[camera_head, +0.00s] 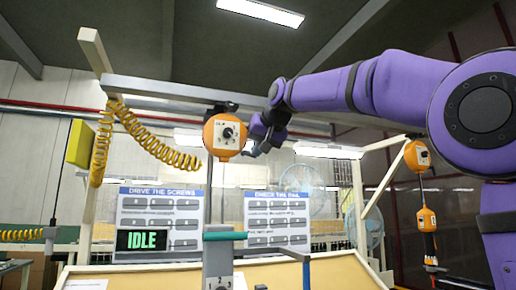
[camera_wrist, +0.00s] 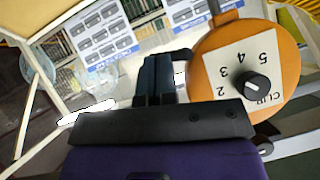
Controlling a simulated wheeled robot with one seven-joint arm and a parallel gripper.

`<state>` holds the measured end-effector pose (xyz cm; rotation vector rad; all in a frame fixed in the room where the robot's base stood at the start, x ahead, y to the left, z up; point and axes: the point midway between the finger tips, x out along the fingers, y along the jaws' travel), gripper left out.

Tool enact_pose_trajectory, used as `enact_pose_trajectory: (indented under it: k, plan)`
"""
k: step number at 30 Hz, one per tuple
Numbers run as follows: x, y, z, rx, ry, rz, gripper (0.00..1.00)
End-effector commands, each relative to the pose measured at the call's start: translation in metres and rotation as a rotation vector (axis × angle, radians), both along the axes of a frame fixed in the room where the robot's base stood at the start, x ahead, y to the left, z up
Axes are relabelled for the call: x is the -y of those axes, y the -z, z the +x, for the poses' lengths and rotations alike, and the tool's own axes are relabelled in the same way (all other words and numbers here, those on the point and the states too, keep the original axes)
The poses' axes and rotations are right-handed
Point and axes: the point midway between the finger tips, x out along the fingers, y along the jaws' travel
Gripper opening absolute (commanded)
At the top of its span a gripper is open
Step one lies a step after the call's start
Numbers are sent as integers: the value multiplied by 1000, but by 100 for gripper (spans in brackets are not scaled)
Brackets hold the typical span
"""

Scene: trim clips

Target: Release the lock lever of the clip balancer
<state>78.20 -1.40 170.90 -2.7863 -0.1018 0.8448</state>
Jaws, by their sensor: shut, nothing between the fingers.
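The clip balancer (camera_head: 225,135) is a round orange housing with a pale plate and black knob, hanging from the overhead beam. In the wrist view the balancer (camera_wrist: 284,52) is large at the right, its numbered plate upside down. My gripper (camera_head: 256,148) is just right of the housing in the head view. In the wrist view my gripper (camera_wrist: 160,60) has its dark fingers together, empty, beside the housing's left edge. A dark piece shows between fingers and housing; I cannot tell whether it is the lock lever or whether the fingers touch it.
A second orange balancer (camera_head: 417,153) hangs at the right with an orange tool (camera_head: 427,220) below. A yellow coiled hose (camera_head: 150,143) hangs at the left. Two instruction boards and an IDLE display (camera_head: 142,240) stand behind. A teal bar (camera_head: 226,236) is below the balancer.

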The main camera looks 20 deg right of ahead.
Motion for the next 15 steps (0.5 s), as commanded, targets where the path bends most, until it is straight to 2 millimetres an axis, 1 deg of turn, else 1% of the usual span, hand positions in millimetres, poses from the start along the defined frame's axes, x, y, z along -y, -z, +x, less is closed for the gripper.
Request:
enact_pose_trajectory:
  k: [15]
  plan:
    - [1,2,0,-1,0,74,0]
